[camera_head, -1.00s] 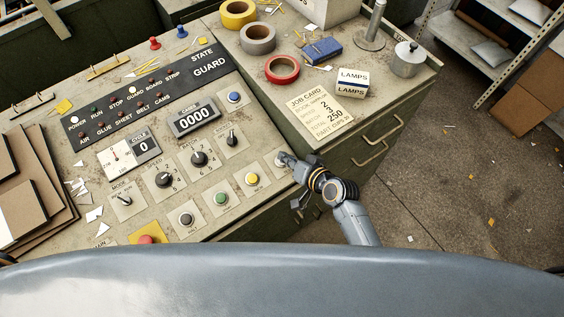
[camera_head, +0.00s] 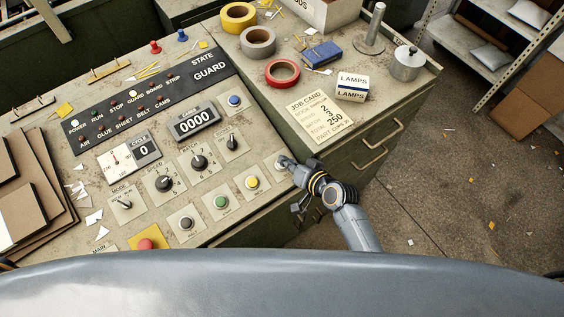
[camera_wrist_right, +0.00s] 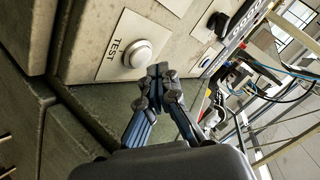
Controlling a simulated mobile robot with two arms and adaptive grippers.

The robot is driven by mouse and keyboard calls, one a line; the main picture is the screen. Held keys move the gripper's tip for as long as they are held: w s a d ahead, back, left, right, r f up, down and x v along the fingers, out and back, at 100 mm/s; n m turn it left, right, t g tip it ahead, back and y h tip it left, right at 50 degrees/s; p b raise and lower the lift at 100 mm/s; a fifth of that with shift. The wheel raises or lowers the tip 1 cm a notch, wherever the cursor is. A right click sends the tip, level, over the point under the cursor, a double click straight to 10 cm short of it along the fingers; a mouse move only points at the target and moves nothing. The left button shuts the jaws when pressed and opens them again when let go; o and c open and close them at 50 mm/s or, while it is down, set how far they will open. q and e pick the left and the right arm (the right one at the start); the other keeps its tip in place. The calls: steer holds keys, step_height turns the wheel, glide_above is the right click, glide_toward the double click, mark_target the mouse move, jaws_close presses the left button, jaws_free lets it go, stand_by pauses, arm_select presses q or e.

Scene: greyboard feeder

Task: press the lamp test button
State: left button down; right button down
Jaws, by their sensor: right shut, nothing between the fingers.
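The lamp test button is a round, pale button on a plate marked TEST, seen in the right wrist view (camera_wrist_right: 137,53). Its plate (camera_head: 278,169) shows at the right end of the panel in the head view, where my gripper largely hides the button. My right gripper (camera_head: 285,162) is shut and empty, its tips over that plate. In the wrist view, the shut fingertips (camera_wrist_right: 158,76) appear just below and right of the button. I cannot tell whether they touch it. My left gripper is not in view.
A yellow button (camera_head: 251,182), a green button (camera_head: 221,202) and a black button (camera_head: 186,223) lie left of my gripper. A blue button (camera_head: 234,100) sits farther back. A job card (camera_head: 320,115) and a red tape roll (camera_head: 282,73) lie on the neighbouring cabinet top.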

steer(key=shift+f, duration=0.15)
steer(key=shift+f+b, duration=0.3)
steer(key=shift+b, duration=0.05)
steer(key=shift+w+a+f+b, duration=0.1)
steer(key=shift+w+f+b, duration=0.05)
steer(key=shift+f+b, duration=0.25)
stand_by(0.9)
steer(key=shift+r, duration=0.1)
steer(key=shift+s+r+p, duration=0.2)
steer(key=shift+r+p, duration=0.55)
steer(key=shift+p, duration=0.2)
steer(key=r+p, duration=0.3)
steer(key=s+d+r+p, duration=0.1)
steer(key=r+p, duration=0.1)
steer(key=shift+f, duration=0.1)
stand_by(0.4)
